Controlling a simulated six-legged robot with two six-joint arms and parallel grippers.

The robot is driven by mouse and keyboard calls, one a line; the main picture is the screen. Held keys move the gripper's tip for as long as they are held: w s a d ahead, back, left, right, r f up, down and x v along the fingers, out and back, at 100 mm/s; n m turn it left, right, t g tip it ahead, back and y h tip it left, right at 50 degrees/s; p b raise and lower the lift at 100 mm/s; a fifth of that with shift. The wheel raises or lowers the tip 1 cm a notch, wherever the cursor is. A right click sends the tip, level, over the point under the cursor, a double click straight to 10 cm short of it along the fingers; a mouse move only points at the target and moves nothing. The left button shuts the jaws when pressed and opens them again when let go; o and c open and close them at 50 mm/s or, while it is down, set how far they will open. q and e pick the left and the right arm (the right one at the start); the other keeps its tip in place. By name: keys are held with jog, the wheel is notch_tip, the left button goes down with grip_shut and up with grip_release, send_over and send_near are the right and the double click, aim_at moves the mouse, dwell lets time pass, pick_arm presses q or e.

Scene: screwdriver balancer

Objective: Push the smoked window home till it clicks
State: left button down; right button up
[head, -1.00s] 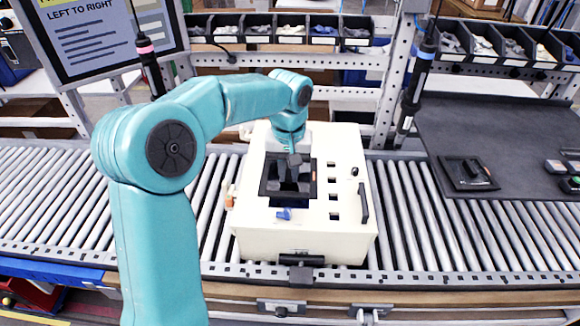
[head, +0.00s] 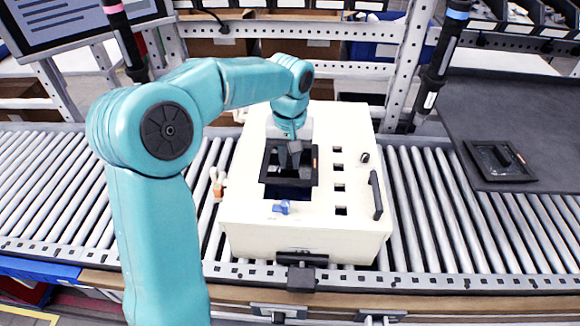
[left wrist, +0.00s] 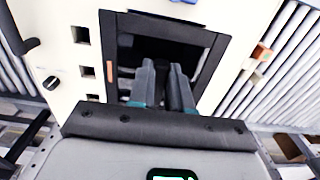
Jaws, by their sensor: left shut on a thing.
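The smoked window (head: 271,177) is a dark-framed rectangle on the top of the cream housing (head: 245,205), with a small orange mark on its frame. It also shows in the left wrist view (left wrist: 212,72), around my fingers. My left gripper (head: 294,160) reaches down over the middle of the window. Its two grey fingertips (left wrist: 165,78) are close together at the dark middle of the window. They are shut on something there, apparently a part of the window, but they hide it. I cannot tell whether the frame sits flush. My right gripper is not in view.
The housing stands on a roller conveyor (head: 60,190). A blue knob (head: 281,207), square holes and a black handle (head: 376,195) are on its top. A dark framed part (head: 498,160) lies on the grey mat (head: 500,120). Hanging screwdrivers (head: 440,65) flank the work area.

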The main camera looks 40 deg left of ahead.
aim_at(290, 172)
pick_arm(q)
jog(key=shift+s+a+f+b, duration=0.2)
jog(key=shift+s+f+b, duration=0.2)
jog(key=shift+f, duration=0.15)
jog(key=shift+w+f+b, duration=0.3)
jog(key=shift+w+f, duration=0.1)
jog(key=shift+f, duration=0.15)
jog(key=shift+d+f+b, duration=0.15)
jog(key=shift+f+b, duration=0.2)
jog(key=shift+s+f+b, duration=0.35)
jog(key=shift+f+b, duration=0.35)
jog(key=shift+f, duration=0.3)
jog(key=shift+w+f, duration=0.1)
jog(key=shift+w, duration=0.25)
jog(key=shift+s, duration=0.3)
jog(key=shift+w, duration=0.2)
jog(key=shift+w, duration=0.1)
